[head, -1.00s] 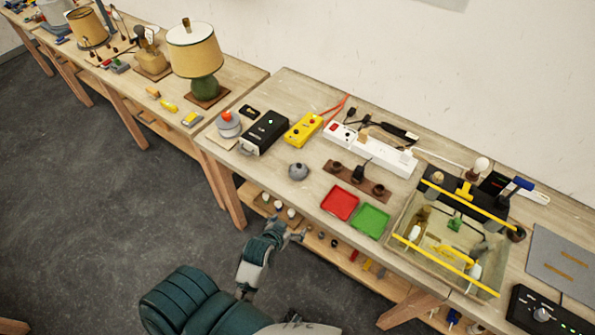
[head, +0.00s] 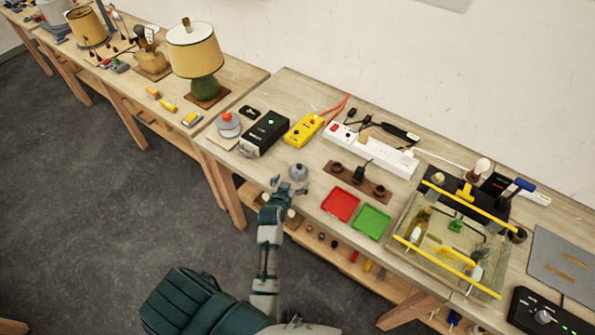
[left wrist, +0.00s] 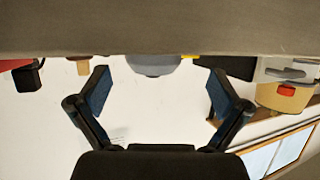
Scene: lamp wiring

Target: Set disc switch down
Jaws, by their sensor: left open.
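A small grey round piece with a knob on top, which looks like the disc switch (head: 298,171), sits on the table near its front edge. In the left wrist view, which is upside down, it shows as a grey dome (left wrist: 153,65) at the top middle, between the lines of my two fingers. My left gripper (head: 288,188) is at the table's front edge, just in front of the grey piece. It is open, with the fingers (left wrist: 154,92) wide apart and nothing between them. Contact with the piece does not show. My right gripper is not in view.
Behind are a black box (head: 264,133), a yellow box (head: 304,130) and a grey disc with a red top (head: 229,124). To the right are a brown socket strip (head: 345,180), a red tray (head: 341,203) and a green tray (head: 371,221). Bare tabletop surrounds the grey piece.

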